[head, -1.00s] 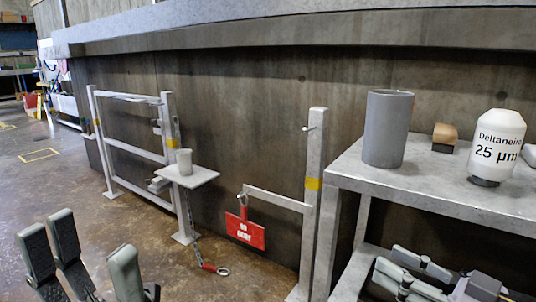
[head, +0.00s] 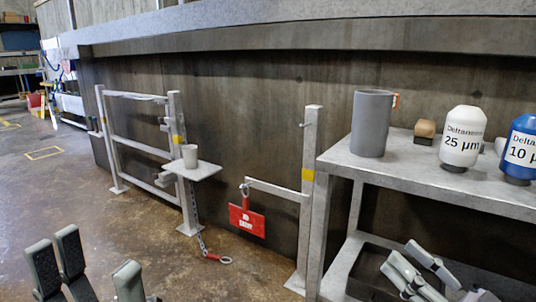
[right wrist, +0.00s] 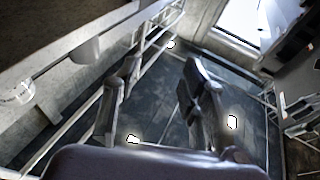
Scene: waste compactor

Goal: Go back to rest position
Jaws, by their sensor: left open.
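My left gripper (head: 92,254) shows at the bottom left of the head view. Its grey fingers point up and stand apart, with nothing between them. My right gripper (head: 408,262) shows at the lower right of the head view, in front of the lower part of the grey metal table. In the right wrist view my right gripper (right wrist: 155,85) has its dark fingers spread apart, with a clear gap and no object between them.
The grey table (head: 345,162) bears a grey cylinder (head: 371,125), a brown block (head: 425,130), a white bottle (head: 462,140) and a blue bottle (head: 521,148). A red tag (head: 247,220) hangs from a post. A small shelf (head: 207,171) holds a light cup (head: 189,156). Floor is free at left.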

